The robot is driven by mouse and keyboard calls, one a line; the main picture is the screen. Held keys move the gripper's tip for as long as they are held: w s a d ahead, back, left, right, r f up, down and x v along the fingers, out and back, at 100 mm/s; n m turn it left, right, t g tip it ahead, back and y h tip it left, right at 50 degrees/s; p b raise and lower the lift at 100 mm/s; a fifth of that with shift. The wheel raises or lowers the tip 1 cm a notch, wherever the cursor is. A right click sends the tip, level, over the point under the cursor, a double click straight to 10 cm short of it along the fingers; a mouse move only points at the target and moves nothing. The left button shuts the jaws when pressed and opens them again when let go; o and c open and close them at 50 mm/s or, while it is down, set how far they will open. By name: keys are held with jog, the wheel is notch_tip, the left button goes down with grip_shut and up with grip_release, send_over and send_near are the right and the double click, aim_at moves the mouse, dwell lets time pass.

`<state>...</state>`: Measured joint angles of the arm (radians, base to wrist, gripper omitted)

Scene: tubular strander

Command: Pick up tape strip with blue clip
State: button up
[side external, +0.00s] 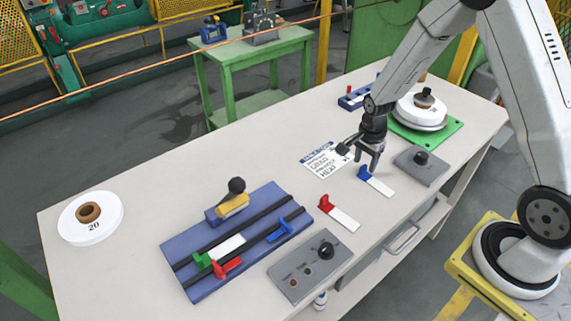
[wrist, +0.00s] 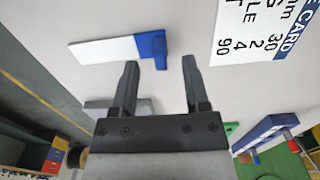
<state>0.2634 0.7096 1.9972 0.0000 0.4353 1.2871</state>
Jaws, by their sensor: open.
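The tape strip (side external: 380,187) is white and lies on the table with a blue clip (side external: 364,174) at its end nearer the card. In the wrist view the white strip (wrist: 105,51) runs left from the blue clip (wrist: 153,48). My gripper (side external: 370,167) is open and empty, just above and beside the blue clip. In the wrist view its two fingertips (wrist: 160,64) are apart, with the clip between and beyond them. I cannot tell the exact height of the fingers over the table.
A second strip with a red clip (side external: 326,204) lies to the left. A grey box with a black knob (side external: 421,167) stands close on the right. A printed card (side external: 322,160) lies behind. A blue fixture (side external: 190,240) with green, red and blue clips is at the left.

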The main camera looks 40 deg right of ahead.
jog(key=shift+f, duration=1.15)
grip_shut()
